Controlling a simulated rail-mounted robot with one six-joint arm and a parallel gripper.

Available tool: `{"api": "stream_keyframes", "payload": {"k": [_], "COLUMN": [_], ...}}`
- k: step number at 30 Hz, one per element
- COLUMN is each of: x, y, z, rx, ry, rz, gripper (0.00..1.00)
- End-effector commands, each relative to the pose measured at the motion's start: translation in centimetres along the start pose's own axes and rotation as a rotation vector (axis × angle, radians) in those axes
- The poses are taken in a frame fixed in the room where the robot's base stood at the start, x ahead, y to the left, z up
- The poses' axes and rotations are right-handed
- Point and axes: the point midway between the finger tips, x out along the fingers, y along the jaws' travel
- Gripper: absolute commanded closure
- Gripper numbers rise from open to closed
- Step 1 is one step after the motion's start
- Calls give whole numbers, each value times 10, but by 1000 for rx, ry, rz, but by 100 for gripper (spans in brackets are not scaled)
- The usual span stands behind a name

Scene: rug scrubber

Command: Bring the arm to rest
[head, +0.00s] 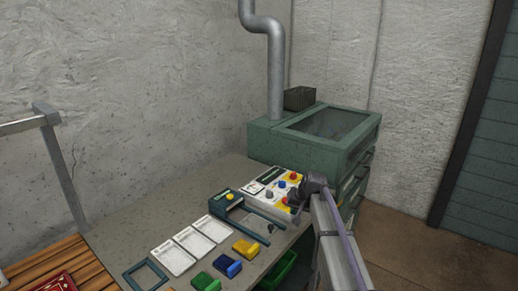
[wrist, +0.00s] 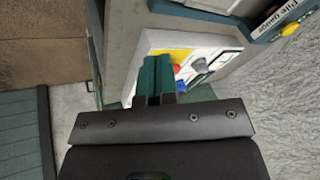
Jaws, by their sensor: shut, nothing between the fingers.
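My gripper (wrist: 154,80) shows in the wrist view with its two dark green fingers close together, shut and empty. Beyond the fingertips is a white control panel (wrist: 205,65) with a yellow patch, a red knob and a blue knob. In the head view my arm comes up from the lower right, and its dark wrist is beside the right edge of the control panel (head: 262,198). The fingers are hard to make out there. I cannot tell whether the fingertips touch the panel.
A green machine with a glass-topped box (head: 262,135) and a grey pipe (head: 275,75) stands behind the panel. Green, blue and yellow blocks (head: 245,248) and white cards (head: 172,257) lie on the grey table (head: 130,225). A green bin (head: 281,270) is at the front edge.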

Motion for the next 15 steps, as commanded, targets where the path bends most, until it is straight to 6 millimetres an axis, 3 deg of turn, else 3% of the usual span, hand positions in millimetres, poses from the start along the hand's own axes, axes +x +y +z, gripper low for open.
{"api": "stream_keyframes", "payload": {"k": [1, 3, 7, 10, 12, 15], "x": [-18, -39, -79, -100, -107, -109], "y": [7, 17, 34, 42, 43, 40], "z": [60, 129, 236, 288, 307, 314], "rx": [-32, -76, -131, -155, -165, -173], "ry": [-66, -167, -310, -364, -371, -370], "rz": [44, 113, 222, 273, 288, 286], "gripper": [100, 100, 100, 100, 100, 100]}}
